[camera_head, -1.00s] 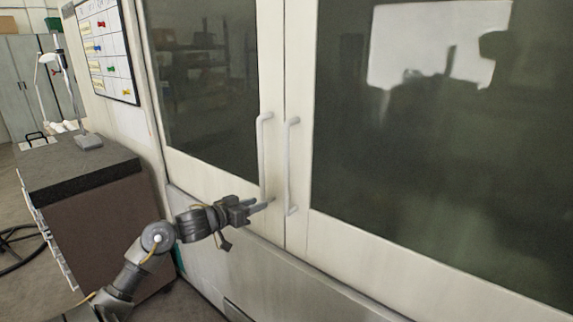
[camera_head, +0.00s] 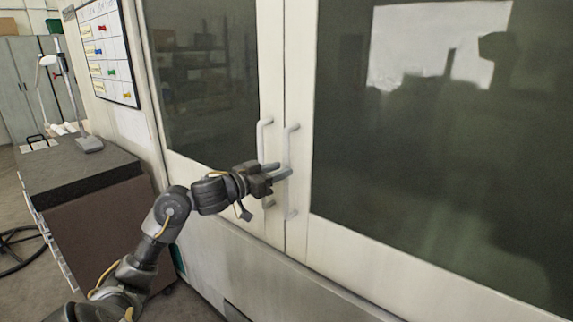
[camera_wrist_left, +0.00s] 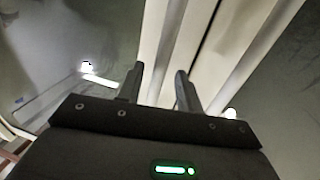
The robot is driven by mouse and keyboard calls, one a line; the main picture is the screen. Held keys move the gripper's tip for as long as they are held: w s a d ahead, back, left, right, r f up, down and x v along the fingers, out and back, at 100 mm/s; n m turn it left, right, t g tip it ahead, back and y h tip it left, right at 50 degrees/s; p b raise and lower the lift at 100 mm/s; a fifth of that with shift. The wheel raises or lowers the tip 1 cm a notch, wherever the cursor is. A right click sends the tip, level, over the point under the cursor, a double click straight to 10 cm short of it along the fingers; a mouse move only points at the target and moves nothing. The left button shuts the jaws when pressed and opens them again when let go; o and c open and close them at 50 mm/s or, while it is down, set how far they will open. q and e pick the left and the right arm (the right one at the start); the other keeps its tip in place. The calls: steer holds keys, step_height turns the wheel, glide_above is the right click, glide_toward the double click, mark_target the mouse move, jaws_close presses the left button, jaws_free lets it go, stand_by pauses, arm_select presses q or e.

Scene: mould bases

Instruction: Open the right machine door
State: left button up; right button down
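The right machine door (camera_head: 303,195) is shut against the left door (camera_head: 235,178). Its white vertical bar handle (camera_head: 291,147) stands just right of the seam. My left gripper (camera_head: 283,169) is at the handles, its fingers pointing right and its tips close to the right door's handle. In the left wrist view the two fingers (camera_wrist_left: 160,82) are apart. A pale bar shows between them, and another bar (camera_wrist_left: 256,58) lies to the right of the right finger. I cannot tell whether either finger touches a handle. My right gripper is out of view.
The left door's handle (camera_head: 261,143) is close beside the right one, partly behind my gripper. A dark-topped cabinet (camera_head: 75,172) stands left of the machine. A whiteboard (camera_head: 108,55) hangs above it.

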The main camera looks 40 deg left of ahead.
mark_target(284, 168)
arm_select(q)
steer(key=shift+w+d, duration=0.2)
steer(key=shift+w, duration=0.6)
steer(key=shift+w+d, duration=0.15)
steer(key=shift+w, duration=0.65)
jaws_close()
